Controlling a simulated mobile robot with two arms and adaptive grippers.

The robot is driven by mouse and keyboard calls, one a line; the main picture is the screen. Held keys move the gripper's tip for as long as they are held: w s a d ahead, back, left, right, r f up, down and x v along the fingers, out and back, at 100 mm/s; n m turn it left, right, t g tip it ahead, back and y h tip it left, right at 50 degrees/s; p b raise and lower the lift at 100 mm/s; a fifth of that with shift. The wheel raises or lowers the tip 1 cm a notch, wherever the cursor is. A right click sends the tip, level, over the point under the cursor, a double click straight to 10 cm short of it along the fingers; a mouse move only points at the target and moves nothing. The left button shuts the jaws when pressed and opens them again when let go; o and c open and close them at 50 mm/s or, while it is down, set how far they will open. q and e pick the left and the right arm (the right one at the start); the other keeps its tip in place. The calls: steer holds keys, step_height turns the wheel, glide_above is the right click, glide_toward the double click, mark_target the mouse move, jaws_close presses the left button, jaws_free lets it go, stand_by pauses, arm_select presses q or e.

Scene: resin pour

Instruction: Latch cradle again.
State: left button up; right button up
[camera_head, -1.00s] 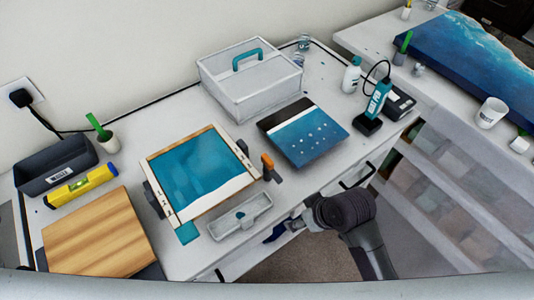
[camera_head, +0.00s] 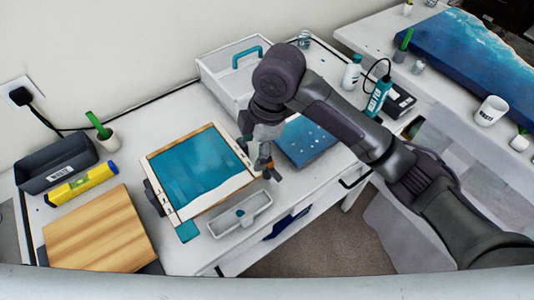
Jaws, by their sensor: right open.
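The cradle holds a wooden-framed panel with blue resin and a pale lower strip (camera_head: 200,172). It lies on the white table, with a dark side piece (camera_head: 154,197) at its left. My right gripper (camera_head: 265,160) is open and points down at the handle from above. I cannot tell whether its fingers touch or straddle the handle. My left gripper is not in view.
A grey tray (camera_head: 240,216) lies in front of the cradle. A blue panel (camera_head: 308,143) and white box (camera_head: 218,75) are partly behind my right arm. A wooden board (camera_head: 98,232), yellow level (camera_head: 82,186) and dark bin (camera_head: 58,164) stand at left.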

mark_target(271, 167)
steer(key=w+d+r+n+h, duration=0.3)
steer(key=r, duration=0.3)
steer(key=f+p, duration=0.1)
steer(key=f, duration=0.6)
steer(key=f+p, duration=0.2)
steer(key=f, duration=0.5)
steer(key=shift+w+a, duration=0.15)
steer(key=shift+w, duration=0.05)
steer(key=shift+c, duration=0.2)
steer(key=c, duration=1.1)
steer(key=shift+r+m+p, duration=0.1)
steer(key=shift+m+p, duration=0.2)
